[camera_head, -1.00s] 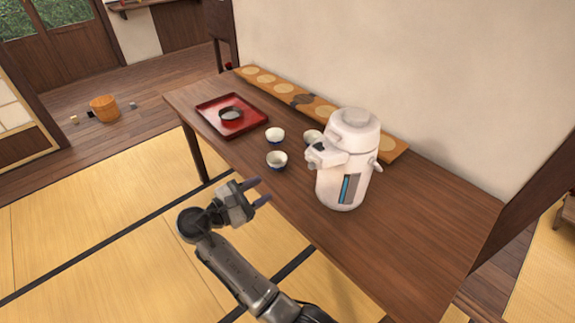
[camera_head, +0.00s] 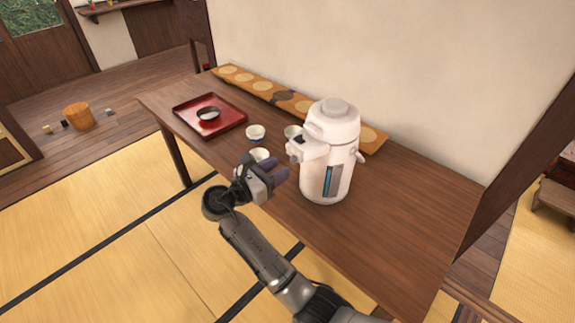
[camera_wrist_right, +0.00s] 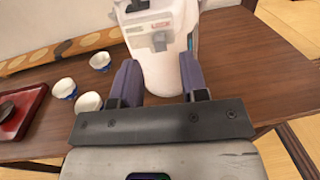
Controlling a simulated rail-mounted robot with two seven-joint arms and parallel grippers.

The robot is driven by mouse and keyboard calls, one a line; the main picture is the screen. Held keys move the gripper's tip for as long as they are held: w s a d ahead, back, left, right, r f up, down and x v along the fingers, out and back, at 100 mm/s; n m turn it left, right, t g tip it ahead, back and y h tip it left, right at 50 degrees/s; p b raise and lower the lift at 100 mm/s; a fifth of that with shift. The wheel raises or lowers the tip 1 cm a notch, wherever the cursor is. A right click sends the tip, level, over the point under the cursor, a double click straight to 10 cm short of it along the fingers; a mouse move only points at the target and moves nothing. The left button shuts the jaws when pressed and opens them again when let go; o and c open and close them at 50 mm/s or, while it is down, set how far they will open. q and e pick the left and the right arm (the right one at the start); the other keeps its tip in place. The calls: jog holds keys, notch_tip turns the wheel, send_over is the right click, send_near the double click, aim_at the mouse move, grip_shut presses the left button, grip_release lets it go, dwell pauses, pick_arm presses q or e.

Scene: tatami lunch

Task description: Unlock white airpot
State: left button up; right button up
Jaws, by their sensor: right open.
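The white airpot (camera_head: 337,130) stands upright on the wooden table, with a blue level window on its lower front and a spout facing left. In the right wrist view the airpot (camera_wrist_right: 163,70) shows a top panel with a small grey lock slider (camera_wrist_right: 160,41) and a red label, cut by the top edge. My right gripper (camera_head: 283,170) is open and empty, just left of the airpot at the table's front edge. In the wrist view its fingers (camera_wrist_right: 160,84) are spread, pointing at the airpot. My left gripper is not in view.
Several white-and-blue cups stand left of the airpot, one cup (camera_head: 256,133) near the red tray (camera_head: 183,125), which holds a dark bowl (camera_head: 208,114). A long wooden board (camera_head: 262,87) lies along the wall behind. The table's right part (camera_head: 410,220) is clear.

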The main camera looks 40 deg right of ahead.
aim_at(291, 161)
jog(key=shift+d+b, duration=0.35)
jog(key=shift+d, duration=1.65)
grip_shut()
